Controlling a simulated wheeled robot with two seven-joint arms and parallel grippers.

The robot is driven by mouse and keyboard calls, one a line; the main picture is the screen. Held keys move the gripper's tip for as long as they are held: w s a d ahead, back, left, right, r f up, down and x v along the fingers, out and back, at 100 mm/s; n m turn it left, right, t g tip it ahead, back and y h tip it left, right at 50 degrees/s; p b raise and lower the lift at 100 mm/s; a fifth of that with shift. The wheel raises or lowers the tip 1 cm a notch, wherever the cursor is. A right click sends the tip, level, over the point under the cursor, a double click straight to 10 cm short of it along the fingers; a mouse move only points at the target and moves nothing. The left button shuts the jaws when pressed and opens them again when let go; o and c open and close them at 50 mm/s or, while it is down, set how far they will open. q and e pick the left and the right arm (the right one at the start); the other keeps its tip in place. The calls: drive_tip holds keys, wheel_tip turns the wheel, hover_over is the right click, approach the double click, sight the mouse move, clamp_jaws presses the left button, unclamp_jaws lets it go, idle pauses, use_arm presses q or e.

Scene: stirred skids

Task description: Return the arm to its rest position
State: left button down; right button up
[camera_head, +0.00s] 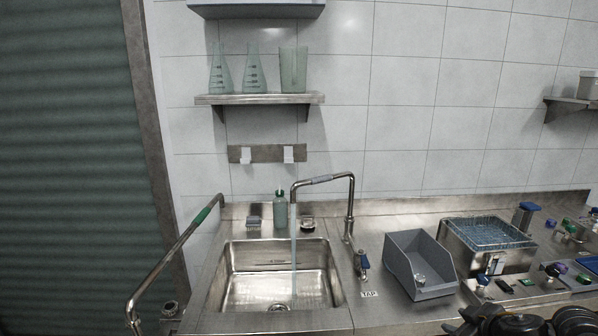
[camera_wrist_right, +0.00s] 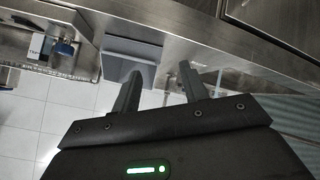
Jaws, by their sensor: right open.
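My right arm's dark gripper (camera_head: 505,324) shows at the bottom right edge of the head view, in front of the steel counter and partly cut off by the frame. In the right wrist view the two fingers of my right gripper (camera_wrist_right: 161,88) stand apart with nothing between them. Beyond them, that view shows the grey bin (camera_wrist_right: 132,62), the counter edge and the tiled wall, with no contact visible. My left arm and gripper are not in view.
A steel sink (camera_head: 250,292) has a tap (camera_head: 350,205) with water running. Right of it stand a grey open bin (camera_head: 402,275) and a steel bath (camera_head: 462,250). Several valves crowd the right end. A bent rail (camera_head: 180,245) rises at left. A shelf (camera_head: 260,99) holds glassware.

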wheel_tip(320, 180, down, 20)
drive_tip(key=d+m+g, duration=0.2)
drive_tip(key=m, duration=0.1)
drive_tip(key=s+a+f+m+g, duration=0.1)
drive_tip(key=s+f, duration=0.3)
drive_tip(key=f, duration=0.5)
drive_tip(key=s+a+f+g, duration=0.1)
drive_tip(key=s+f, duration=0.4)
drive_tip(key=f, duration=0.4)
drive_tip(key=s+a+f+g, duration=0.2)
drive_tip(key=s+a+f, duration=0.3)
drive_tip(key=s+f, duration=0.85)
drive_tip(key=s+a+f+g, duration=0.1)
drive_tip(key=s+a+f, duration=0.1)
drive_tip(key=s, duration=0.5)
drive_tip(key=s+a+f+g, duration=0.1)
drive_tip(key=s+a, duration=0.3)
drive_tip(key=s, duration=0.4)
drive_tip(key=s+a+f+g, duration=0.1)
drive_tip(key=s+a+f, duration=0.2)
drive_tip(key=s, duration=0.4)
drive_tip(key=shift+s+a+f+n, duration=0.2)
drive_tip(key=shift+s+f+n, duration=0.1)
drive_tip(key=shift+f, duration=0.15)
